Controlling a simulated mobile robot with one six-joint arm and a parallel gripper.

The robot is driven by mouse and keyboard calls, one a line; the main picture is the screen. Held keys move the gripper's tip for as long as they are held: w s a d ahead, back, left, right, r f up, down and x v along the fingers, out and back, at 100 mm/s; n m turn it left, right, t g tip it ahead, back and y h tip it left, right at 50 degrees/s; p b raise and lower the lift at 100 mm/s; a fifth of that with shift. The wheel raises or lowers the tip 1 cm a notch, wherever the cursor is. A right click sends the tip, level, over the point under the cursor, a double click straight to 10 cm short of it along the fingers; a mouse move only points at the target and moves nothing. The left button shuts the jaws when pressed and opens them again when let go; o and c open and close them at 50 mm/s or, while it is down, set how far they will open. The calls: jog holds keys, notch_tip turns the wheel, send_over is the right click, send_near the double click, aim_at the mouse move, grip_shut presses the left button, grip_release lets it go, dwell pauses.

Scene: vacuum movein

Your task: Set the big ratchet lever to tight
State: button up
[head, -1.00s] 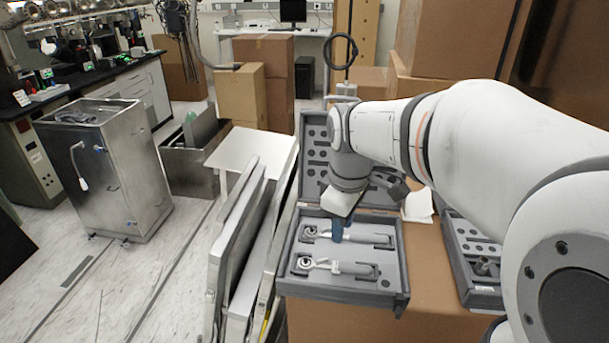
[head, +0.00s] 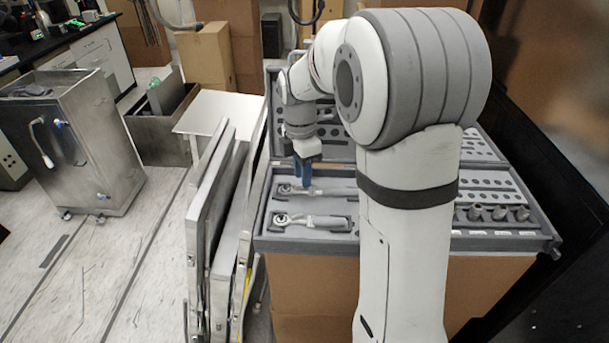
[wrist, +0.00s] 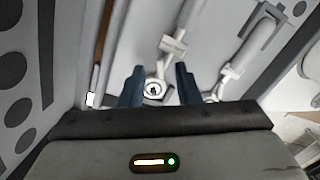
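Two silver ratchets lie in an open grey case (head: 262,228): a far one (head: 290,189) and a near one (head: 310,221). The near one looks slightly larger, but my arm partly covers the case. My gripper (head: 304,182) points down over the far ratchet with its blue fingers. In the wrist view my gripper (wrist: 160,88) is open, its fingers apart on either side of the far ratchet's round head (wrist: 154,88). No grip on it shows. The near ratchet (wrist: 238,62) lies to the right there. The lever settings are too small to read.
The case rests on a cardboard box (head: 310,290). Sockets (head: 498,214) stand in the case's right part. Flat panels (head: 215,220) lean close on the left. A steel cabinet (head: 75,145) stands farther left, with open floor between.

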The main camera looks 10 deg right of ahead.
jog(key=shift+s+f, duration=0.1)
jog(key=shift+f, duration=0.7)
jog(key=shift+c, duration=0.4)
